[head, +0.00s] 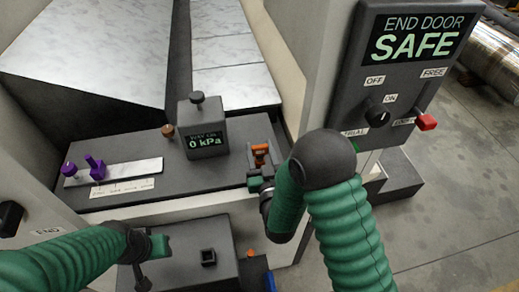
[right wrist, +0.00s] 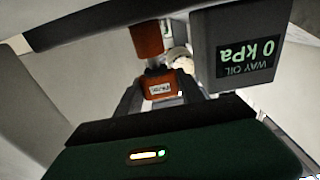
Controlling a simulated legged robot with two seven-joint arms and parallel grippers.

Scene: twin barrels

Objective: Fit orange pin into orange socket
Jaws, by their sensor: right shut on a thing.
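My right gripper (head: 259,172) is at the right end of the grey bench top. In the right wrist view its fingers (right wrist: 161,92) are shut on an orange labelled piece (right wrist: 160,87), which I take to be the orange pin. An orange cylinder (right wrist: 147,38) shows just beyond it, probably the orange socket; I cannot tell whether the two touch or are joined. In the head view, orange parts (head: 260,150) show just beyond the gripper, partly hidden by it. My left gripper (head: 152,252) is low at the left, over the lower grey box; its jaw state is unclear.
A gauge box (head: 203,135) reading 0 kPa stands close left of the right gripper. A white plate (head: 115,172) with purple pieces lies at left. A square black socket (head: 208,257) is on the lower box. The control panel (head: 408,75) reads SAFE at right.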

